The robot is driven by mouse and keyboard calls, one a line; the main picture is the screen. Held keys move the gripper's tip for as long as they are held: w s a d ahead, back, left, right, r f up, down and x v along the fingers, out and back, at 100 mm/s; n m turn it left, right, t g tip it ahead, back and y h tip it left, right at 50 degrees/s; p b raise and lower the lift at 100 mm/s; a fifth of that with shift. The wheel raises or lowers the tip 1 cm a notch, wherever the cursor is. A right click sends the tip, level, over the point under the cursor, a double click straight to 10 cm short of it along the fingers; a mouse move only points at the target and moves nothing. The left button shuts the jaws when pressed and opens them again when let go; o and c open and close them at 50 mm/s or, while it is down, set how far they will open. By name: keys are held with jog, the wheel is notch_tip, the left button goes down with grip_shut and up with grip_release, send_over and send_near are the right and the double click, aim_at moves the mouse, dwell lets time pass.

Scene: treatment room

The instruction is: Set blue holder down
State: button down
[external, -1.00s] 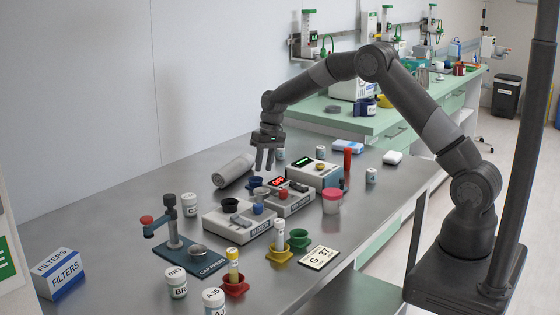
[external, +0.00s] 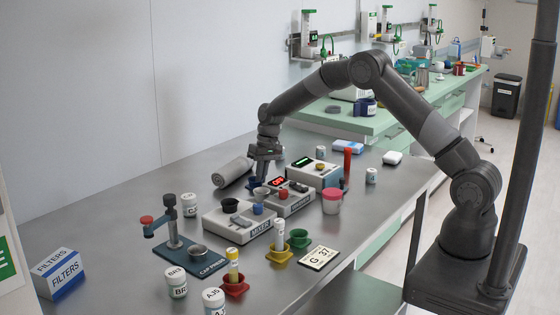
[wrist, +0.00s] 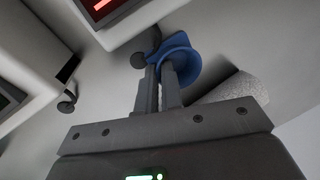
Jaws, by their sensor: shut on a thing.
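The blue holder (external: 252,184) is on the grey steel table (external: 170,190), left of the device with the red display (external: 277,182). In the wrist view the holder (wrist: 180,52) shows as a blue ring with an open middle at my fingertips. My gripper (external: 257,176) points down at it, with its fingers close together on the holder's near wall; they also show in the wrist view (wrist: 163,75). Part of the holder is hidden behind the fingers. I cannot tell whether its base touches the table.
A grey canister (external: 233,171) lies just behind the holder. The mixer (external: 238,222) stands in front, and the device with the green display (external: 312,172) to the right. Several coloured holders and vials stand nearer the front edge. Bare table lies left of the canister.

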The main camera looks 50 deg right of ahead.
jog(key=shift+r, duration=0.1)
dwell(0.5)
